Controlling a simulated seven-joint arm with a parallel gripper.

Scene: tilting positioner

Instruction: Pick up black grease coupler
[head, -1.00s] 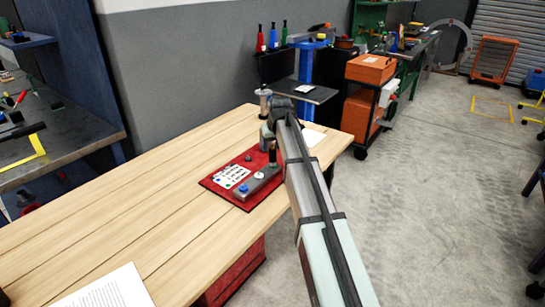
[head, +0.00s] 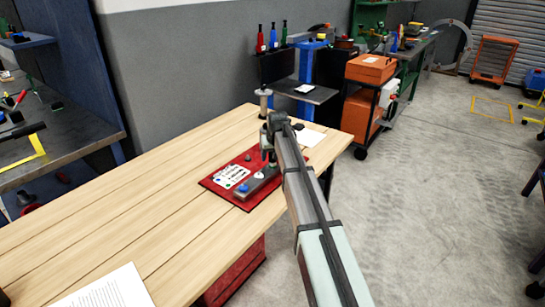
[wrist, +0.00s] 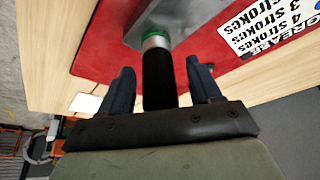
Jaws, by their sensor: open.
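The black grease coupler (wrist: 157,84) shows in the wrist view as a black cylinder with a silver collar and a green ring at its far end. That end meets a grey metal block (wrist: 190,14), which lies on a red mat (wrist: 98,48). My gripper (wrist: 159,67) is open, with one dark finger on each side of the coupler and a visible gap on both sides. In the head view my gripper (head: 268,153) is low over the right end of the block (head: 258,186) and largely hides the coupler.
The red mat (head: 222,187) carries a white printed label (head: 231,176) and a blue knob (head: 245,188) on the block.

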